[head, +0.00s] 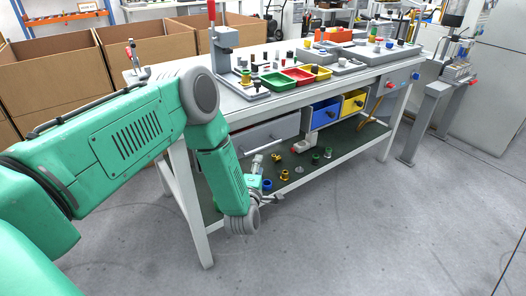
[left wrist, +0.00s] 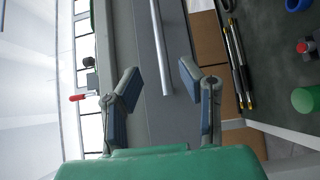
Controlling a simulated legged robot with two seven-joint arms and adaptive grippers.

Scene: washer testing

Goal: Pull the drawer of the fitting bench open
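The fitting bench (head: 190,190) stands ahead with a grey drawer (head: 270,135) under its left part; the arm hides part of that area. The drawer's grey front (left wrist: 180,50) fills the middle of the left wrist view, and no gap shows around it there. A pale bar handle (left wrist: 160,50) runs along this front. My left gripper (head: 268,181) is in front of the bench, low by the drawer. In the left wrist view the gripper (left wrist: 160,84) is open and empty, with the handle's end between the fingertips, apart from both. My right gripper is not in view.
Blue (head: 325,113) and yellow (head: 354,103) bins sit right of the drawer. Colored fittings lie on the green lower shelf (head: 345,140). The bench top holds trays and a grey post (head: 222,50). Cardboard boxes (head: 50,75) stand behind left. The floor in front is clear.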

